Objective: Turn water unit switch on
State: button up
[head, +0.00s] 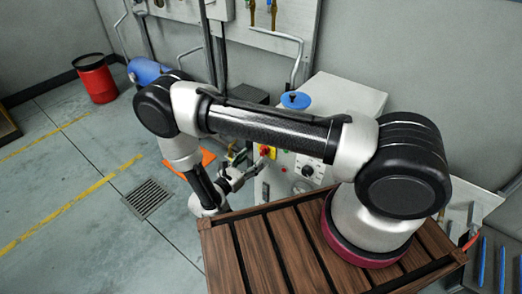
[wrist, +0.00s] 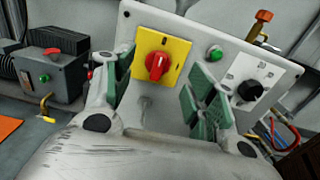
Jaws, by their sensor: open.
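The water unit is a light box with a front panel (wrist: 215,45). A red rotary switch (wrist: 157,66) on a yellow square plate (wrist: 176,50) sits on the panel's left part. The switch also shows in the head view (head: 265,151), beyond my arm. My gripper (wrist: 160,92) is open, with its green-padded fingers spread to the left and right below the switch in the wrist view. Nothing is between the fingers. The gripper also shows in the head view (head: 247,172), close to the panel. I cannot tell whether any finger touches the panel.
A green button (wrist: 215,53) and a black knob (wrist: 249,90) are right of the switch. A grey box (wrist: 50,75) with red and green buttons stands left of the panel. A red bin (head: 96,80) stands far left. The floor left of my base is mostly clear.

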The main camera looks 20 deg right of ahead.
jog(key=x, duration=0.6)
jog(key=shift+w+d, duration=0.25)
jog(key=shift+d, duration=0.05)
jog(key=shift+c, duration=0.3)
jog(key=c, duration=0.9)
